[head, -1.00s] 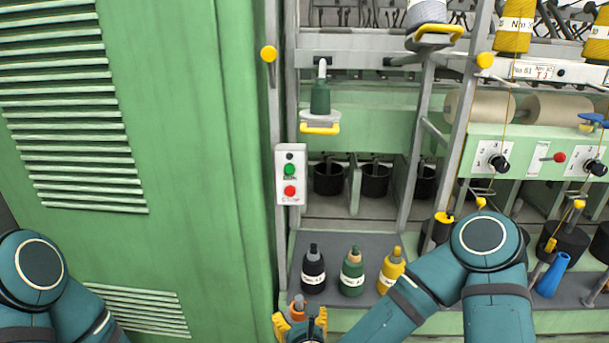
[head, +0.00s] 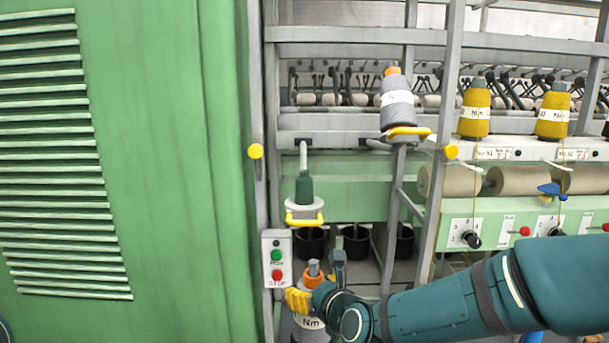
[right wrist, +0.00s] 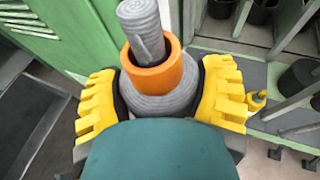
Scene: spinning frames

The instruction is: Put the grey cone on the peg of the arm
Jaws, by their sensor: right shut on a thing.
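The grey cone (head: 311,335) has an orange tip and a white label. My right gripper (head: 316,288) is shut on it near its top, yellow fingers on both sides. In the right wrist view the grey cone (right wrist: 158,105), its orange collar and a grey core rising through it show between the fingers of the gripper (right wrist: 160,95). The arm's peg (head: 304,188) is green with a pale rod above it and carries no cone. It stands on a grey disc with a yellow handle (head: 304,221), above the held cone. My left gripper is out of view.
A second grey cone (head: 397,105) sits on another yellow-handled arm at the upper right. A switch box (head: 277,258) and a grey post stand left of the peg. A green cabinet (head: 120,170) fills the left.

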